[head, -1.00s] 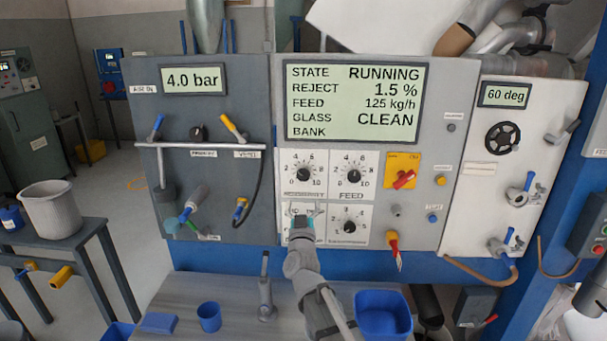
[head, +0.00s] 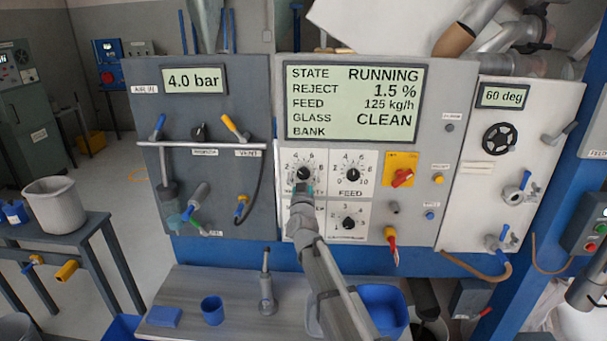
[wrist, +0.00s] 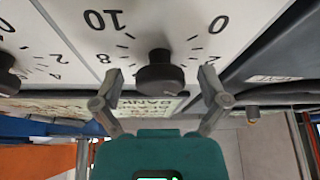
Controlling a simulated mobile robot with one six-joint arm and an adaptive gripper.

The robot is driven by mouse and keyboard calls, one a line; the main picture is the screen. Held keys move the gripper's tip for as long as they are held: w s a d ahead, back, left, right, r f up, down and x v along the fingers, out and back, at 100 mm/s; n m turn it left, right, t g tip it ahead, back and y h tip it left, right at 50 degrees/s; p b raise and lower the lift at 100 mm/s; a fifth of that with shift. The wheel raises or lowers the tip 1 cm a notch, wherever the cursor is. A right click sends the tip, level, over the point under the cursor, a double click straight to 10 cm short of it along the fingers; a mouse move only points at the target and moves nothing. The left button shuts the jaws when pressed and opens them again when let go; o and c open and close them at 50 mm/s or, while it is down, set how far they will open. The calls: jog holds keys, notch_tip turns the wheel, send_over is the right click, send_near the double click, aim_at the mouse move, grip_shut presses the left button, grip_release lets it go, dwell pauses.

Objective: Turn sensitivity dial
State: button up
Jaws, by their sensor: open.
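The sensitivity dial (head: 303,173) is a black round knob on a white scale plate, at the upper left of the dials under the big display. In the wrist view the picture is upside down, and the black knob (wrist: 160,75) sits between my fingertips. My gripper (head: 302,187) is at the lower edge of this dial and hides its name label. In the wrist view my gripper (wrist: 160,85) is open, with one finger on each side of the knob. A gap shows on both sides. The knob's pointer direction is hard to read.
The feed dial (head: 352,174) is close on the right, and another dial (head: 348,223) is below it. A yellow plate with a red switch (head: 402,177) is further right. The large display (head: 354,103) is just above. Below is a bench with a blue cup (head: 212,312).

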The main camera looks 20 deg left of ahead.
jog(key=c, duration=1.2)
jog(key=shift+o, duration=0.2)
jog(key=shift+m, duration=0.5)
jog(key=m+h, duration=0.1)
jog(key=m, duration=0.1)
jog(key=m+h, duration=0.1)
jog(key=m, duration=0.1)
jog(key=shift+a+m+t+h, duration=0.1)
jog(key=shift+m+t+h, duration=0.2)
jog(key=m+h, duration=0.1)
jog(key=m, duration=0.2)
jog(key=m+h+p, duration=0.1)
jog(key=m+h, duration=0.1)
jog(key=shift+r+m, duration=0.1)
jog(key=shift+m, duration=0.3)
jog(key=o, duration=1.2)
jog(key=shift+c, duration=0.2)
